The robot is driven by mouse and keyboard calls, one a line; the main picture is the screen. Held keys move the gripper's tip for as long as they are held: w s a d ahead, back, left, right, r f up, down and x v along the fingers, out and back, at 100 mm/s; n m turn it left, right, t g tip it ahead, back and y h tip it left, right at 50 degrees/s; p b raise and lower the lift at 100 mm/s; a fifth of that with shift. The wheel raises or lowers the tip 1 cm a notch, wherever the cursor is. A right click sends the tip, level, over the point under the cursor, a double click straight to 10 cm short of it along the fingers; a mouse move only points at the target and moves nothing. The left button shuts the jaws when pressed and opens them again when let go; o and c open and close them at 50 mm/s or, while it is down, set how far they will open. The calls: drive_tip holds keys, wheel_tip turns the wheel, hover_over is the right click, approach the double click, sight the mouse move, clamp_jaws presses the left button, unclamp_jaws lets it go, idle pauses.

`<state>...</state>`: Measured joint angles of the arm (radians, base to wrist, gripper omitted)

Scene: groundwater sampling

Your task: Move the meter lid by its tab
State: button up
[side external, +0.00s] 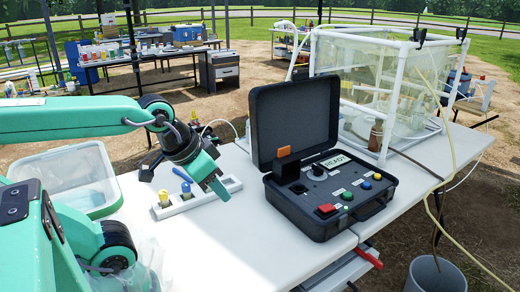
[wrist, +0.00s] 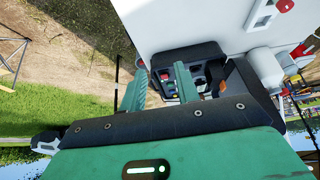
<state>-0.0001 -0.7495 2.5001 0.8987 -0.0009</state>
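The black meter case (side external: 325,205) stands on the white table with its large lid (side external: 293,118) raised upright at the back. An orange tab (side external: 284,151) shows at the top of a small black part (side external: 286,170) at the case's left back. The panel carries a READY label and several coloured buttons. My gripper (side external: 218,187) hangs left of the case, apart from it. In the wrist view my gripper (wrist: 160,88) has its two green fingers apart with nothing held between them. The case (wrist: 188,60) shows beyond them, partly hidden, with a small orange patch (wrist: 222,86).
A white holder (side external: 196,198) with yellow- and blue-topped items lies under my gripper. A clear bin (side external: 75,180) is at the left. A white-framed clear enclosure (side external: 375,85) stands behind the case at the right. A grey bucket (side external: 435,275) is below the table's right side.

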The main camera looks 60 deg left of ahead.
drive_tip(key=shift+w, duration=0.15)
drive_tip(key=c, duration=0.4)
drive_tip(key=shift+w+a, duration=0.1)
drive_tip(key=shift+w, duration=0.2)
clamp_jaws()
drive_tip(key=w+a+f+n+t+y, duration=0.1)
drive_tip(key=w+a+f+n+t, duration=0.1)
drive_tip(key=w+a+n+t, duration=0.25)
drive_tip(key=w+a+f+n+t+y, duration=0.1)
drive_tip(key=w+a+f+n, duration=0.15)
drive_tip(key=w+n, duration=0.4)
drive_tip(key=w+a+f+n+t+y, duration=0.1)
drive_tip(key=w+a+f+n+t, duration=0.2)
drive_tip(key=w, duration=0.5)
drive_tip(key=a+f+n+t+y, duration=0.2)
drive_tip(key=a+n+y, duration=0.1)
drive_tip(key=a+n, duration=0.3)
drive_tip(key=shift+s+a+f+n+y, duration=0.2)
drive_tip(key=shift+a+f+n+y, duration=0.15)
drive_tip(key=shift+n, duration=0.75)
drive_tip(key=shift+r+t, duration=0.15)
drive_tip(key=shift+t, duration=0.1)
